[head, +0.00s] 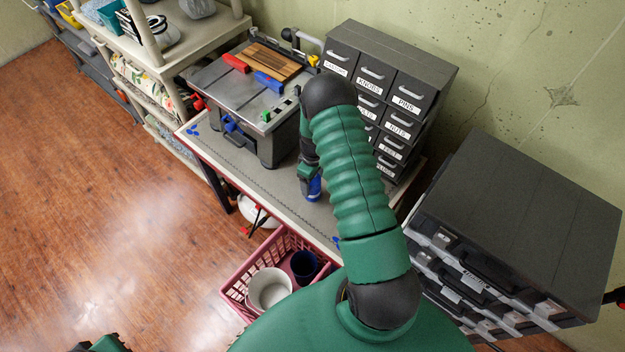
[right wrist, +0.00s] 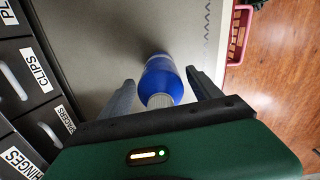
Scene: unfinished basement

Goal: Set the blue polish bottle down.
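The blue polish bottle (right wrist: 161,78), with a pale ribbed cap (right wrist: 160,100), shows in the right wrist view between the two fingers of my right gripper (right wrist: 161,76). The fingers stand either side of it, with a narrow strip of grey bench top showing beside it. The bottle's far end is over the grey workbench (right wrist: 88,20); I cannot tell whether it touches the surface. In the head view my right gripper (head: 311,187) points down at the bench (head: 273,190), in front of the drawer cabinet, and blue shows at its tip. My left gripper is not clearly in view.
The labelled drawer cabinet (head: 398,86) stands close behind my right gripper. A grey machine (head: 243,92) with a wooden board stands to the left. A pink basket (head: 238,288) with pots sits below the bench's front edge. Black cases (head: 530,220) are stacked at right.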

